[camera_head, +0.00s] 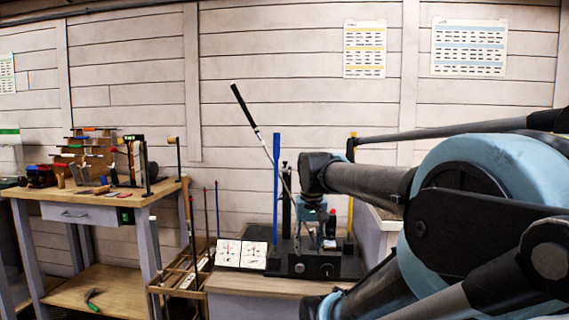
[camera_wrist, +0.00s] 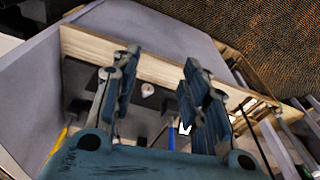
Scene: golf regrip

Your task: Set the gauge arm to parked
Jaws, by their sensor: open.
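A black gauge fixture (camera_head: 345,266) sits on the bench at centre, with a blue post (camera_head: 276,190) on its left and a yellow post (camera_head: 351,190) on its right. A golf club with a black grip (camera_head: 245,105) leans up and left from it. I cannot pick out the gauge arm for sure; my wrist hides part of the fixture. My gripper (camera_head: 312,236) points down over the fixture. In the wrist view its fingers (camera_wrist: 160,65) are spread and empty, with the black base (camera_wrist: 80,76) and a pale round knob (camera_wrist: 147,90) beyond them.
Two white cards with red marks (camera_head: 241,254) stand at the fixture's left front. A wooden rack (camera_head: 183,280) holding thin shafts stands left of the bench. A cluttered wooden table (camera_head: 60,193) is farther left. My own arm fills the right side.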

